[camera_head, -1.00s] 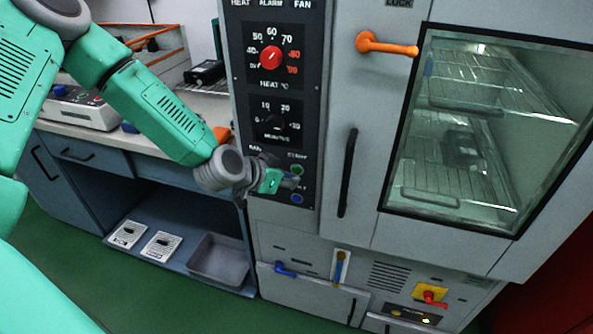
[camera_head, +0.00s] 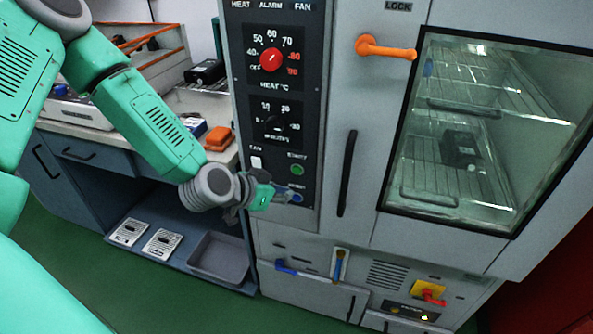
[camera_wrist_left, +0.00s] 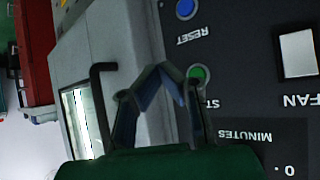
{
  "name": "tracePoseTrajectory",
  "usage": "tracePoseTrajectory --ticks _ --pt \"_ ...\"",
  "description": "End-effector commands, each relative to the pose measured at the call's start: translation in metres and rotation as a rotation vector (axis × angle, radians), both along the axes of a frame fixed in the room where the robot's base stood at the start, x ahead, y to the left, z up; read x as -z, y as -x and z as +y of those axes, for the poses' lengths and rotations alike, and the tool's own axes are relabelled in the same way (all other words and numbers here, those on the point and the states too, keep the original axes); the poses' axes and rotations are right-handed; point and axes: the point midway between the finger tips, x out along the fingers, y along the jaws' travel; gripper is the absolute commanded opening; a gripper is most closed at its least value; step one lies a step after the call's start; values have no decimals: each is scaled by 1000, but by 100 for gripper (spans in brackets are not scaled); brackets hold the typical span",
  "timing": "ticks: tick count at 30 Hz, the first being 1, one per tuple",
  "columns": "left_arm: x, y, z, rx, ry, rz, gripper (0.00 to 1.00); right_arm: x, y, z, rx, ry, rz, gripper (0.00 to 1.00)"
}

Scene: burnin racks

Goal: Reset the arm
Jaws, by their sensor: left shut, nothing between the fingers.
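My left arm reaches from the left to the oven's control panel (camera_head: 273,120). My left gripper (camera_head: 275,196) is shut and empty, in front of the lower part of the panel, close to the blue reset button (camera_head: 297,198). The green start button (camera_head: 297,170) and white fan switch (camera_head: 256,162) are uncovered above it. In the left wrist view the gripper's fingers (camera_wrist_left: 160,80) come together near the green button (camera_wrist_left: 200,75), with the blue button (camera_wrist_left: 185,9) beyond. I cannot tell whether the fingers touch the panel. My right gripper is not in view.
The oven door with its window (camera_head: 490,130) is shut, with a black handle (camera_head: 347,173) and an orange latch (camera_head: 385,47). A dark device sits on a rack inside. A bench (camera_head: 85,147) with an orange block (camera_head: 218,138) stands left. A grey bin (camera_head: 219,257) is on its lower shelf.

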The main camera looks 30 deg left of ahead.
Motion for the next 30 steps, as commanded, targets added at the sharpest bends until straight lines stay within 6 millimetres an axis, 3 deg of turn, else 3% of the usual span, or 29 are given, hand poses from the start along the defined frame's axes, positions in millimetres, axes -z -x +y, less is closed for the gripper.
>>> tracePoseTrajectory --ticks 17,20,23,25,30 --pt "0 0 0 0 0 0 0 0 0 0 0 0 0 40" --pt "8 7 -6 6 4 31 0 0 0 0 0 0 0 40" --pt "32 30 -21 17 12 130 0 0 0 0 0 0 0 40" --pt "57 59 -35 19 14 240 0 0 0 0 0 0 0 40" --pt "116 153 -52 -33 -20 552 0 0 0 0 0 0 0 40"
